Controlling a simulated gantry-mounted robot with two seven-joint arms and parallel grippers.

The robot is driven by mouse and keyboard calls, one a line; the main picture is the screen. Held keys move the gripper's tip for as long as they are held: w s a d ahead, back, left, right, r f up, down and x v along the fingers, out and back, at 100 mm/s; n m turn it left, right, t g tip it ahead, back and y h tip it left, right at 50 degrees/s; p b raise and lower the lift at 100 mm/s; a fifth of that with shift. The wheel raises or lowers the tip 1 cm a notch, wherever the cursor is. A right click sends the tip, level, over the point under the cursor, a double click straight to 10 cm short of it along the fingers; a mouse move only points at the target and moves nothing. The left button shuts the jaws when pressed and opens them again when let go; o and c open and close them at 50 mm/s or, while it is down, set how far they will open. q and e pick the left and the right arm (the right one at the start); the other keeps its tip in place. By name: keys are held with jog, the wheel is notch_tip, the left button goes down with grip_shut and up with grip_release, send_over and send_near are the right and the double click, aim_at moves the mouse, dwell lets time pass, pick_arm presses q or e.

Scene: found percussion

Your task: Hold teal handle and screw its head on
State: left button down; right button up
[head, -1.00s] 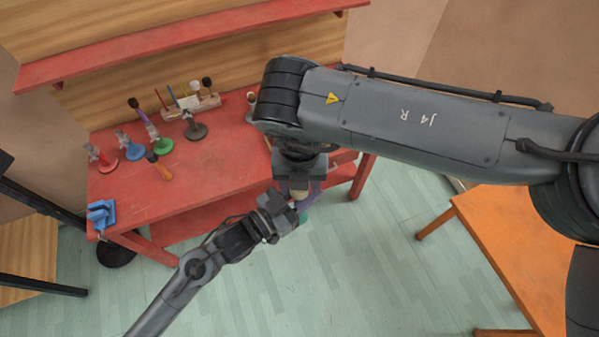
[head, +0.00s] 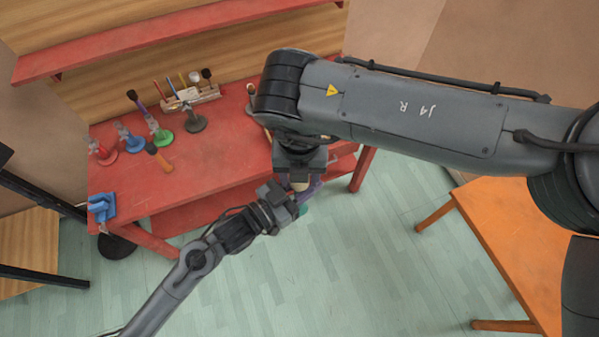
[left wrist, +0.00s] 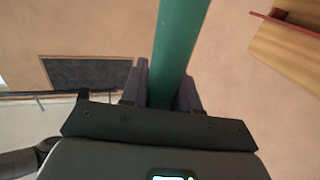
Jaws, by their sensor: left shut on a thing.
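In the left wrist view the teal handle (left wrist: 180,45) runs up between the two fingers of my left gripper (left wrist: 162,88), which is shut on it. In the head view only a small teal bit (head: 304,210) shows beside my left gripper (head: 294,201). A cream-coloured piece (head: 299,186), perhaps the head, shows just above, between the left gripper and my right gripper (head: 300,178). The right gripper points down, directly over the left one. Its fingers are mostly hidden, so whether they grip the piece is unclear. I cannot tell whether piece and handle touch.
An orange table (head: 510,230) stands at right. Both grippers are at the bench's front right edge, with floor (head: 350,270) below.

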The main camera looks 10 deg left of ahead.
jog(key=o, duration=0.3)
jog(key=shift+r, duration=0.15)
notch_tip(320, 180, up, 12)
dwell(0.5)
jog(key=shift+w, duration=0.1)
dwell(0.3)
